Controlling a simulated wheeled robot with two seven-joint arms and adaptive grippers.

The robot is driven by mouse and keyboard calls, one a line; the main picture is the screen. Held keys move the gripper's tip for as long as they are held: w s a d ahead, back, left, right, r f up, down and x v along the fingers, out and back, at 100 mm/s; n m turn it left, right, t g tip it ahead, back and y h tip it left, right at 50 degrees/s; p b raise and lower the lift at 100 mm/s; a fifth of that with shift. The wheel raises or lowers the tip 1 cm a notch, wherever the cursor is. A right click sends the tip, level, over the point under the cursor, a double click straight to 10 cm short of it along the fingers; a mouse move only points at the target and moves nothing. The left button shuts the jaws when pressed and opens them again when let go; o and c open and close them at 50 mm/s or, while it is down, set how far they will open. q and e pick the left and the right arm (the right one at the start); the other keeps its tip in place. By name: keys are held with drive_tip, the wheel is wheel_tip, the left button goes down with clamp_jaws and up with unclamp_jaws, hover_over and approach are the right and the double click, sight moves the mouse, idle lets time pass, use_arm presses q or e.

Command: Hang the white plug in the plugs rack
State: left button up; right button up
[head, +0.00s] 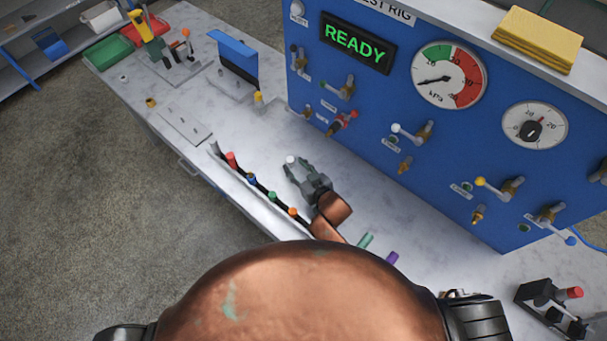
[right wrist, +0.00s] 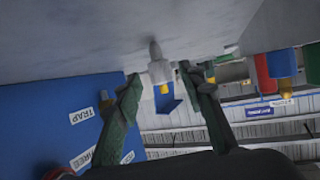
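The white plug (right wrist: 160,71) shows in the right wrist view with a grey tip and a brass-coloured end. Its pale end also shows at my right gripper's tips in the head view (head: 291,159). My right gripper (right wrist: 161,72) is open, with a green finger on either side of the plug and narrow gaps between; contact is not clear. The gripper also shows low over the table in the head view (head: 298,168). The plugs rack (head: 222,158) is a dark strip along the table's near edge, holding several coloured plugs. My arm hides part of it. My left gripper is out of view.
The blue test rig panel (head: 380,110) with gauges and valves stands behind my right gripper. The tabletop between rack and panel is mostly clear.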

drive_tip(key=v, duration=0.8)
drive_tip(key=shift+p, duration=0.3)
